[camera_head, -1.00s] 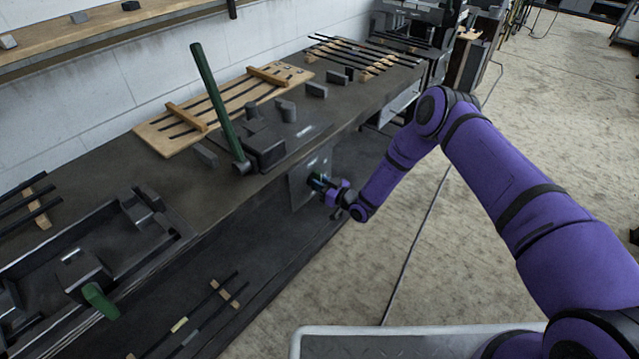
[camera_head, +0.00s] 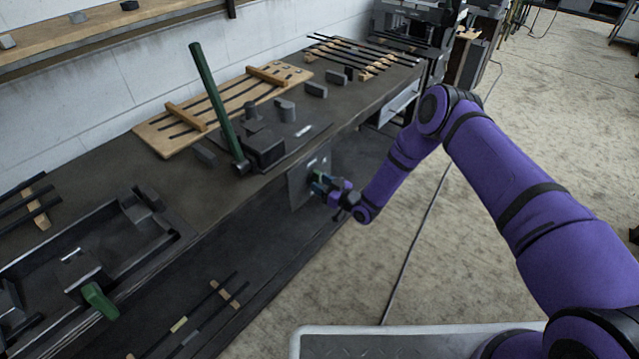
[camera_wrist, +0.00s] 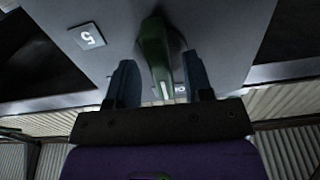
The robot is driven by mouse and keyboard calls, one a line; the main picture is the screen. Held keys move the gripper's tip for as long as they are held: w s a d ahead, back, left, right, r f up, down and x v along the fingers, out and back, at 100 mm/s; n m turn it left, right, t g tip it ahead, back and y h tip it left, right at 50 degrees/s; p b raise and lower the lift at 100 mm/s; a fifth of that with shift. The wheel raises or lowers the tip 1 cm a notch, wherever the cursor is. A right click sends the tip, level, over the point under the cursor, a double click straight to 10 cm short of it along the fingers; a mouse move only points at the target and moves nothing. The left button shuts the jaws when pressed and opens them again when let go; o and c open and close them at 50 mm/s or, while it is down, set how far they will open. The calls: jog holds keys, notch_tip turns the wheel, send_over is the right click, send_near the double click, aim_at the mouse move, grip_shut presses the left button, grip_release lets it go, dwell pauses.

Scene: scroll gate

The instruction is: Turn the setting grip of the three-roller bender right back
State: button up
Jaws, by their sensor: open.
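A green grip (camera_wrist: 155,52) stands out from a grey plate (camera_wrist: 215,30) in the wrist view. The plate carries a label "5" at the left and another label partly hidden behind the grip. My gripper (camera_wrist: 161,82) is open, with its two blue fingers on either side of the grip and a visible gap at each side. In the head view my gripper (camera_head: 325,184) is at the grey plate (camera_head: 297,186) on the bench front, and it mostly hides the grip. Whether the fingers touch the grip elsewhere I cannot tell.
Above the plate, the dark bench (camera_head: 175,180) bears a block assembly (camera_head: 265,150) and a long green lever (camera_head: 217,105). Another green handle (camera_head: 100,300) is at the lower left. A slotted wooden board (camera_head: 150,135) lies behind. The floor (camera_head: 480,230) to the right is open.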

jog(key=v, duration=0.9)
jog(key=shift+s+d, duration=0.25)
